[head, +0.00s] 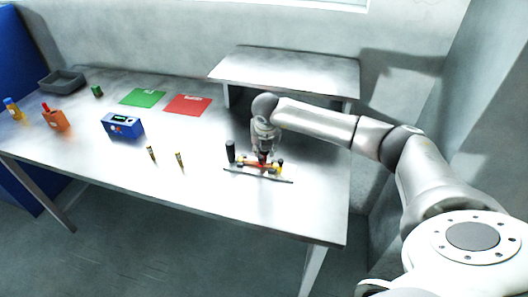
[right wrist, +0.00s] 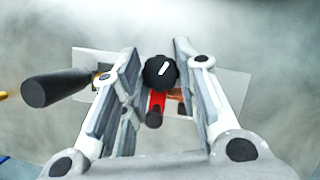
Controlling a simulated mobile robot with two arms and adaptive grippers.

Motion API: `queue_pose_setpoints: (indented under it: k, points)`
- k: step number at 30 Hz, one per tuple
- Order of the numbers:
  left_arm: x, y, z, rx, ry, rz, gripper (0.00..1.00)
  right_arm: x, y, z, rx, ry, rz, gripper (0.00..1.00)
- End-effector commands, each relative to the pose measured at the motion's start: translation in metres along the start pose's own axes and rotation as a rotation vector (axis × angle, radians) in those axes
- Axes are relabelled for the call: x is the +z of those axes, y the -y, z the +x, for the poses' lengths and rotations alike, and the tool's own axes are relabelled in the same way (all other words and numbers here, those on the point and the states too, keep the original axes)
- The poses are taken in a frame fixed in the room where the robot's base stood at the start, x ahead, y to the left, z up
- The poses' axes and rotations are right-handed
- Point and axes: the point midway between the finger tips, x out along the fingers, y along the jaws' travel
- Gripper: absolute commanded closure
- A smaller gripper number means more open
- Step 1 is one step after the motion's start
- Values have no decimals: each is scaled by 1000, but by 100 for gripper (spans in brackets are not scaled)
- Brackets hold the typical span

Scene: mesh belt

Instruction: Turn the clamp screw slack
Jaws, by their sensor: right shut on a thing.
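The clamp screw's round black knob (right wrist: 160,72) with a white mark sits between the two fingers of my right gripper (head: 264,157) in the right wrist view. The fingers are shut on it from both sides. A red part (right wrist: 157,101) shows just below the knob. The clamp fixture stands on a light plate (right wrist: 232,88) on the table, with a thick black handle (right wrist: 60,86) at its left. In the head view the black handle (head: 230,151) stands upright, and my gripper hides most of the knob. My left gripper is not in view.
A blue box with a display (head: 123,126) and two small striped cylinders (head: 180,161) stand left of the fixture. A raised shelf (head: 290,72) is behind.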

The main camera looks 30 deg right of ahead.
Motion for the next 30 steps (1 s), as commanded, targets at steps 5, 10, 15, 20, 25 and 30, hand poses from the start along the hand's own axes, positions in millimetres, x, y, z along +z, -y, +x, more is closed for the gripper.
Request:
queue_pose_setpoints:
  k: [5, 10, 15, 20, 25, 30]
  points:
    - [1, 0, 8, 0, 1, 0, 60, 0, 0, 1, 21, 1, -50, 95]
    - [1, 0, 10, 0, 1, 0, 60, 0, 0, 0, 29, 1, -70, 95]
    - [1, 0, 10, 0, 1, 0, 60, 1, 0, -1, 31, 0, -74, 95]
    - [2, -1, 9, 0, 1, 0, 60, 1, 0, -1, 30, 0, -73, 95]
    - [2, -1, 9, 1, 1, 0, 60, 1, 0, -1, 30, 0, -72, 56]
    - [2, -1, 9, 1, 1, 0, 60, 0, 0, 0, 30, 0, -72, 49]
